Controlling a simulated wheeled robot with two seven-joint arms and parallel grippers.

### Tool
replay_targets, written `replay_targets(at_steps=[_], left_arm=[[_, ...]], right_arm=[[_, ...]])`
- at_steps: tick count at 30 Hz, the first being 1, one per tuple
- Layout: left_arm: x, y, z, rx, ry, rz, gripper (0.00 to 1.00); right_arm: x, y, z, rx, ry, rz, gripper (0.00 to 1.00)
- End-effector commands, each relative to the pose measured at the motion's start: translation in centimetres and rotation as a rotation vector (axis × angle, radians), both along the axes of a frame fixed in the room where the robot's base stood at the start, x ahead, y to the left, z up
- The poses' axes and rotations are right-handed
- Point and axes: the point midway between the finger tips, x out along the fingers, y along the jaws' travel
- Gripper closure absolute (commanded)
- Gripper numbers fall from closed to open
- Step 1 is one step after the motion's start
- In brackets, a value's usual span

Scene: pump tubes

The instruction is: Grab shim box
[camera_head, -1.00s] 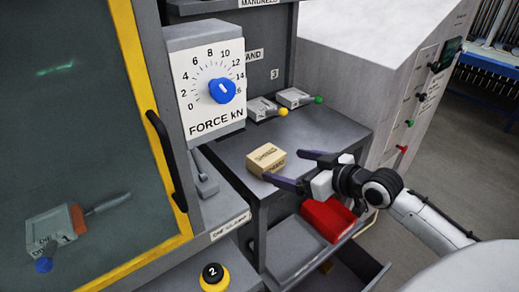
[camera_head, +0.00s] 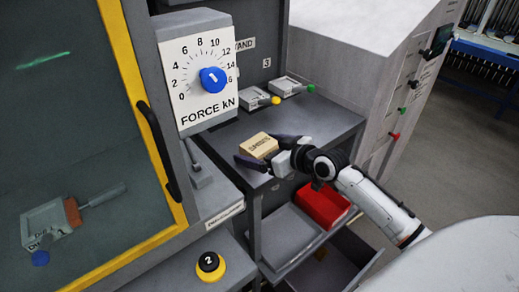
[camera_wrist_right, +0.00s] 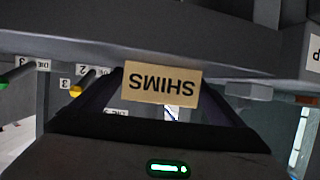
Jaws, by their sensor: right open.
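The shim box (camera_head: 259,144) is a small tan block with dark lettering, on the grey shelf top near its front edge in the head view. In the right wrist view the box (camera_wrist_right: 162,84) shows its SHIMS label upside down. My right gripper (camera_head: 262,150) is open, with one dark finger on the near side of the box and the other on its far side. In the wrist view the fingers flank the box; whether they touch it cannot be told. My left gripper is not in view.
The force dial panel (camera_head: 199,68) and the yellow-framed door (camera_head: 145,140) stand to the left. Two die blocks, with yellow (camera_head: 258,99) and green (camera_head: 288,87) knobs, sit at the back of the shelf. A red box (camera_head: 323,204) lies in the lower tray. The right side of the shelf is clear.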

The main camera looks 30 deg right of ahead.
Motion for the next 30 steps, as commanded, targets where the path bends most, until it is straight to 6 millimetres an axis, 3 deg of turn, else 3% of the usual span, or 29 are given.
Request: replay_targets(at_steps=[3,12,20,30], left_arm=[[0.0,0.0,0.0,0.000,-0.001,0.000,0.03],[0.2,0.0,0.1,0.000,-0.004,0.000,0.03],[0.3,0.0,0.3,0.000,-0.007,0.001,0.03],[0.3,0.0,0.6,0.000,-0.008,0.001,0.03]], right_arm=[[0.0,0.0,0.0,0.000,0.000,0.000,0.11],[0.0,0.0,0.2,0.000,-0.004,-0.001,0.60],[0.0,-0.1,0.6,0.000,-0.005,-0.001,0.60],[0.1,0.0,6.8,-0.003,-0.010,0.001,0.60]])
